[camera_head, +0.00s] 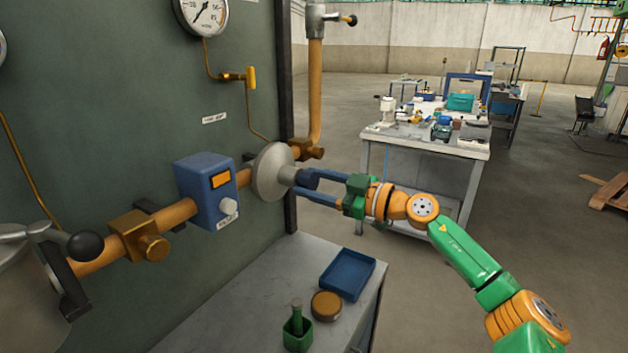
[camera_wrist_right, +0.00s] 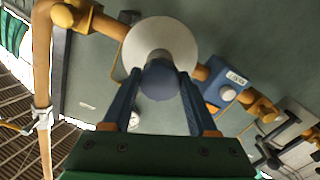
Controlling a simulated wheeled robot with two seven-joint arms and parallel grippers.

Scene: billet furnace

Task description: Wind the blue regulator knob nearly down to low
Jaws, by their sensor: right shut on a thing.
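The blue regulator knob (camera_head: 308,177) sticks out from the front of a round pale-grey regulator body (camera_head: 268,172) on the orange pipe. My right gripper (camera_head: 314,187) reaches in from the right with its two blue fingers on either side of the knob, shut on it. In the right wrist view, the knob (camera_wrist_right: 162,82) sits between the fingertips (camera_wrist_right: 161,75), in front of the pale disc (camera_wrist_right: 160,38). No low mark or pointer on the knob can be made out. My left gripper is out of view.
A blue box (camera_head: 200,200) with an orange display and white dial is left of the regulator. A gauge (camera_head: 203,14) is above.

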